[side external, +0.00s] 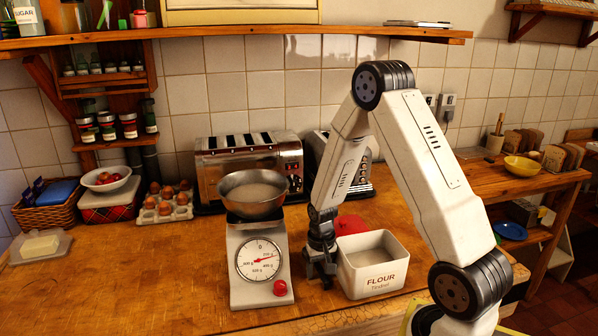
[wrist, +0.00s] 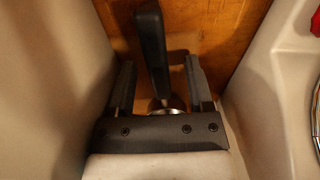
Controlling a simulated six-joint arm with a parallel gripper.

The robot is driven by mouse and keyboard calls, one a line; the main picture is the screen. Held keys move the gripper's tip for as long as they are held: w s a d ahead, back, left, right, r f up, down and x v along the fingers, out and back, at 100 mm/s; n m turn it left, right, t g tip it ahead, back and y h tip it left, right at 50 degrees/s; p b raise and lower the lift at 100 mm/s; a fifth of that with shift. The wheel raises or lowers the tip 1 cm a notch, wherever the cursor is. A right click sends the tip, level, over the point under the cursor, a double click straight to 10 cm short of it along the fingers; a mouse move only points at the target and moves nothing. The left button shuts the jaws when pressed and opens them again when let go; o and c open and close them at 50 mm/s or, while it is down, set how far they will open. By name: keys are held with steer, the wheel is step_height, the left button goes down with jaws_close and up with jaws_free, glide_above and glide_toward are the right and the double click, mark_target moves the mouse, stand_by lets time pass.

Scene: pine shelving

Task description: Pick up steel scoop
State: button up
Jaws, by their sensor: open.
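My gripper (side external: 321,272) points down in the narrow gap between the kitchen scale and the flour tin in the side view. In the wrist view my gripper (wrist: 158,66) is open, with one dark finger on each side of a long black handle. I take this as the handle of the steel scoop (wrist: 151,42); a small shiny metal part shows at its lower end. Gaps show between the handle and both fingers. The rest of the scoop is hidden behind the gripper body, and I cannot make the scoop out in the side view.
The white scale (side external: 236,262) with a steel bowl (side external: 252,205) stands close on the left. The flour tin (side external: 371,284) stands close on the right. A toaster (side external: 249,160) is behind, and an egg tray (side external: 164,215) sits farther left. The wooden counter (side external: 140,285) at front left is clear.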

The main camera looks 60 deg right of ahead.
mark_target(320, 267)
stand_by(0.3)
jaws_close()
steer(key=shift+r, duration=0.15)
steer(key=shift+r, duration=4.9)
steer(key=shift+r, duration=0.1)
